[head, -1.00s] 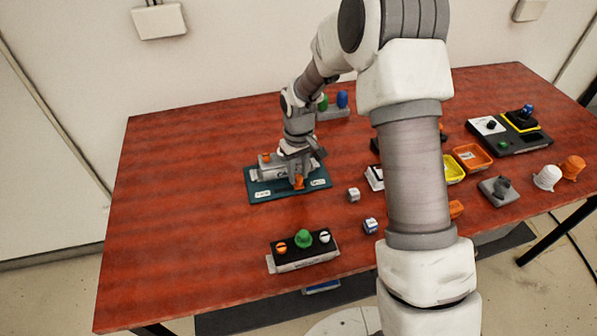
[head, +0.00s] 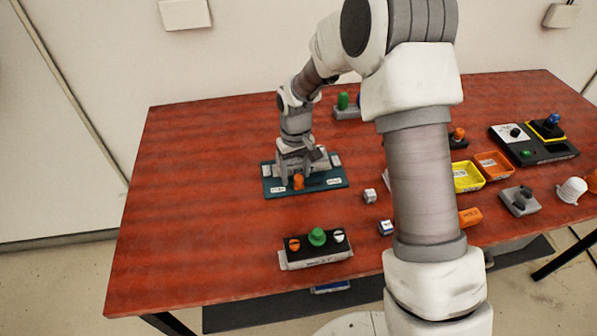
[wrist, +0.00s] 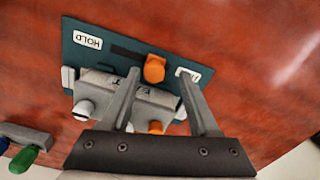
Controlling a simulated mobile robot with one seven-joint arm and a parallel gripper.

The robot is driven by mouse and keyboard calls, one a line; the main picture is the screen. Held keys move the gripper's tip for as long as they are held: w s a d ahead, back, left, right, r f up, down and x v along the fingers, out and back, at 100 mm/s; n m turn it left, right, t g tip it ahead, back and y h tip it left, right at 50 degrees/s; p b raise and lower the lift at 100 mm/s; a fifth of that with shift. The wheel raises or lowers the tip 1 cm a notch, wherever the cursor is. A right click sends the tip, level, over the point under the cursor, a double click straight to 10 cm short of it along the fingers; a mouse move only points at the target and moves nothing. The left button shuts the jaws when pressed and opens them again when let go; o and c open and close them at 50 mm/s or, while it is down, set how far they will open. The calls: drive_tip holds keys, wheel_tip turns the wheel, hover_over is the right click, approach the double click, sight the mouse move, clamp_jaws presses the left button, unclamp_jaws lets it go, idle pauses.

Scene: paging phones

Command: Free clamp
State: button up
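The clamp is a teal plate (head: 312,190) with a dark slot, a grey block (wrist: 100,80) on it and an orange knob (head: 298,181). In the wrist view the orange knob (wrist: 154,68) stands at the slot's right end, by a partly covered white label (wrist: 188,74). A HOLD label (wrist: 88,40) is at the other end. My gripper (wrist: 158,75) is open, one finger on each side of the knob, with small gaps showing. A second orange part (wrist: 155,127) on the block shows between the fingers. In the head view my gripper (head: 299,168) covers much of the block.
Small cubes (head: 369,195), yellow (head: 467,177) and orange trays (head: 494,165) lie to the right. A stand with green and blue pieces (head: 346,112) is behind. The table's left side is clear.

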sight(297, 177)
drive_tip(key=shift+d, duration=0.15)
drive_tip(key=shift+w+r, duration=0.1)
drive_tip(key=shift+r, duration=0.45)
wheel_tip(297, 177, up, 16)
drive_tip(key=shift+r+p, duration=0.2)
drive_tip(key=shift+p, duration=0.15)
